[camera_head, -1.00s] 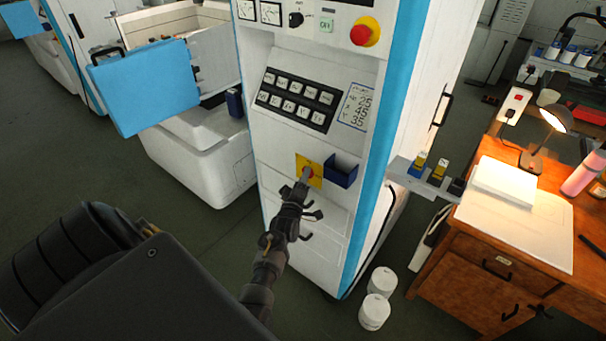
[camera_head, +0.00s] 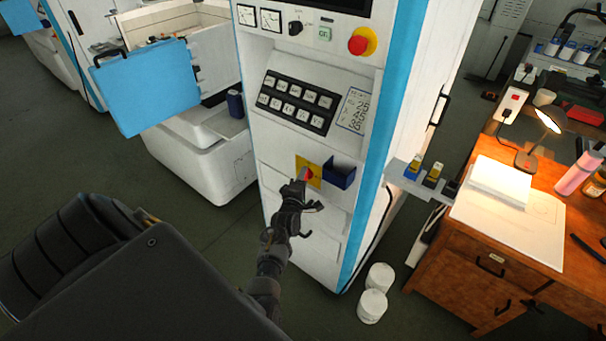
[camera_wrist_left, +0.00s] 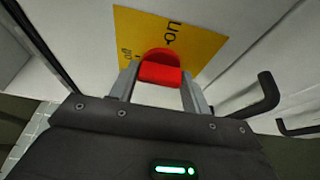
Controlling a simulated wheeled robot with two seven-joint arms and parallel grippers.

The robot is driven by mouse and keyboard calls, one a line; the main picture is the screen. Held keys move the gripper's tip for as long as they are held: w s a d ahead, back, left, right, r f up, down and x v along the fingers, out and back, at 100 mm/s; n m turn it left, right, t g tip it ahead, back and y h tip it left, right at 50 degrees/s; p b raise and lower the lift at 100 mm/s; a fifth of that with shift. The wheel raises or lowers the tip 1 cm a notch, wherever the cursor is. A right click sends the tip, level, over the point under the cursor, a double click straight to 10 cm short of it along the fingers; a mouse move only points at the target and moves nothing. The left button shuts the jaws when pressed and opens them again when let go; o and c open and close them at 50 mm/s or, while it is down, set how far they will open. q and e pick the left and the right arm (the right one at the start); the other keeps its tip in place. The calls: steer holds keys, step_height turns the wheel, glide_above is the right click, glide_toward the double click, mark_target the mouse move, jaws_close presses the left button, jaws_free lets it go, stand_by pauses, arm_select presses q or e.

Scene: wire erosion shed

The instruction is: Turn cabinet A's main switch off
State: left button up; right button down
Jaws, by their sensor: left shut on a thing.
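The main switch is a red rotary handle on a yellow plate (camera_head: 316,180), low on the front of the white and blue cabinet (camera_head: 345,105). My left gripper (camera_head: 303,183) reaches up to it from below. In the left wrist view, the red handle (camera_wrist_left: 161,74) sits between the two grey fingers, which are shut on it. The yellow plate (camera_wrist_left: 205,45) carries the word "on" above the handle and "off" to its left. The "on" mark lies close above the red knob. Which mark the handle points at, I cannot tell. My right gripper is not in view.
A blue open holder (camera_head: 340,176) sits just right of the switch plate. A red emergency stop button (camera_head: 359,44) and a keypad (camera_head: 296,102) are higher on the cabinet. A wooden desk (camera_head: 470,262) stands to the right. White spools (camera_head: 373,306) stand on the floor.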

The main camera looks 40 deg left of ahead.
arm_select(q)
steer(key=o, duration=1)
steer(key=shift+c, duration=0.2)
steer(key=shift+s, duration=0.1)
steer(key=p+v, duration=0.4)
steer(key=v, duration=0.3)
steer(key=shift+s, duration=0.15)
